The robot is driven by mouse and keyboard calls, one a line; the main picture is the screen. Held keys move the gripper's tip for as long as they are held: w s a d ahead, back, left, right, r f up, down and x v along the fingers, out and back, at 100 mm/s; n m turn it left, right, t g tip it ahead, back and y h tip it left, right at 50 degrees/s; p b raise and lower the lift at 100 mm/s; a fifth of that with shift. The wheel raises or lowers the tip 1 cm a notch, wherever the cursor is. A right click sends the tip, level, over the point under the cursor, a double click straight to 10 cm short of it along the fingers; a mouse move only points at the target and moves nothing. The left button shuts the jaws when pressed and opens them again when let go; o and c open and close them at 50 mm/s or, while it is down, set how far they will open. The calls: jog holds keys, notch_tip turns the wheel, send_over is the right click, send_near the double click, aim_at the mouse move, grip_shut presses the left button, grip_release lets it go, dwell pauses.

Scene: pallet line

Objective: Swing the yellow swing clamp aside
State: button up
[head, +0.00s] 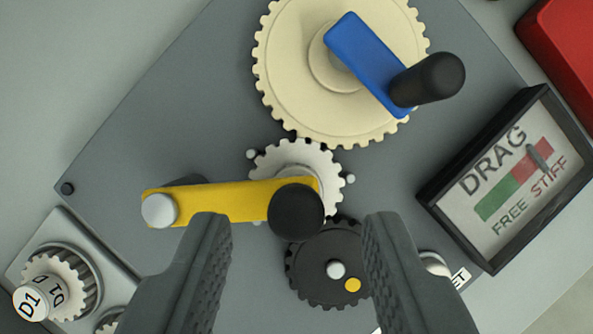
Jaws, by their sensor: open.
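The yellow swing clamp (235,202) is a flat bar in the head view. It runs from a silver pivot (158,210) at its left end to a black round knob (296,210) at its right end. Its right end lies over the lower part of a white gear (298,162). My gripper (292,228) is open, with one dark ribbed finger on each side of the knob. The left fingertip overlaps the clamp's lower edge in the picture. I cannot tell whether it touches.
A large cream gear (290,75) with a blue crank (365,60) and black handle stands above. A dark gear (312,270) with a yellow dot sits below the knob. A DRAG gauge (510,180) is at right, a D1 gear holder (75,290) at lower left. The grey plate is clear at upper left.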

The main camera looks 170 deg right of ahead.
jog(key=shift+x, duration=0.75)
grip_shut()
